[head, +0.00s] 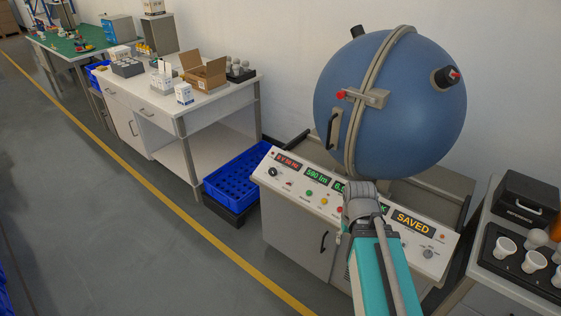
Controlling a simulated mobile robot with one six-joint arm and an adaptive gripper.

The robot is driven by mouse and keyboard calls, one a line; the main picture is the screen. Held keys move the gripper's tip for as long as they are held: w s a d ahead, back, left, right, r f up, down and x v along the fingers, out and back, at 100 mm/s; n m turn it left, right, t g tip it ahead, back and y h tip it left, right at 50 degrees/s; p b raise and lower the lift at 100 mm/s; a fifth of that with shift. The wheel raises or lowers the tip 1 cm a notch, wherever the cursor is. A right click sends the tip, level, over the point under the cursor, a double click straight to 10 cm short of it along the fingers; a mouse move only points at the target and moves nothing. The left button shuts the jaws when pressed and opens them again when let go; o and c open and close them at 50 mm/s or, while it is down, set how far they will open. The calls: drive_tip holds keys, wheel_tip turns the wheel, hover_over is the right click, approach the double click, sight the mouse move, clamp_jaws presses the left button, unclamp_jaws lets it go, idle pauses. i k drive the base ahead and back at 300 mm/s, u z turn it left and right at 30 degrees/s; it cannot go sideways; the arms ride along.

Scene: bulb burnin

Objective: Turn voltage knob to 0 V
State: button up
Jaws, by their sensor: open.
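The control panel (312,202) is a sloped white face below the big blue sphere. A black knob (272,172) sits at its left end, beneath a red display (288,160) that seems to read 50 Hz. A grey knob (428,253) sits near its right end, below a display (412,222) reading SAVED. Knob labels and pointer positions are too small to read, so I cannot tell which is the voltage knob. My teal and grey arm crosses the panel's middle and hides part of it. My gripper's fingers do not show.
The blue sphere (400,105) stands above the panel. A dark tray (515,262) with white cups is on the right bench. A blue crate (240,183) stands left of the panel. A white table (205,98) holds boxes and bulbs. The floor in front is clear.

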sight(272, 171)
drive_tip(key=u, duration=0.05)
drive_tip(key=i, duration=0.9)
